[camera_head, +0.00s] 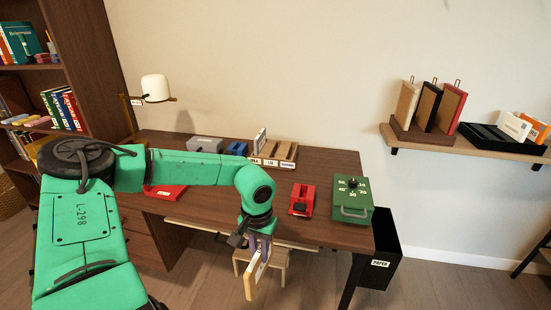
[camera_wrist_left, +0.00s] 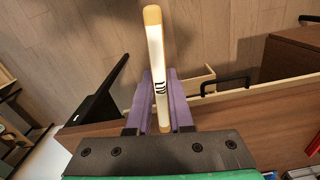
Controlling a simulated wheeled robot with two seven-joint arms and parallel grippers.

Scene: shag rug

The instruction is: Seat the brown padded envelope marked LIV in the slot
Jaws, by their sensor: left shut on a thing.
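My left gripper (camera_head: 259,245) is shut on the envelope (camera_head: 256,272), which is tan with a white label strip. It hangs tilted in front of the desk's front edge, below the desktop. In the left wrist view the envelope (camera_wrist_left: 156,50) stands edge-on between the purple fingers of the left gripper (camera_wrist_left: 159,80), with dark letters that look like LIV and tan ends. A slotted holder (camera_head: 285,153) with white front labels sits at the back of the desk. A thin pale item (camera_head: 260,141) stands upright at its left. The labels are too small to read surely. My right gripper is not in view.
On the desk (camera_head: 325,165) stand a green box with a dial (camera_head: 352,199), a red device (camera_head: 302,199), a red tray (camera_head: 165,191), a grey box (camera_head: 205,144) and a blue item (camera_head: 237,148). A black bin (camera_head: 388,255) is at the right. A wall shelf (camera_head: 460,143) holds upright boards.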

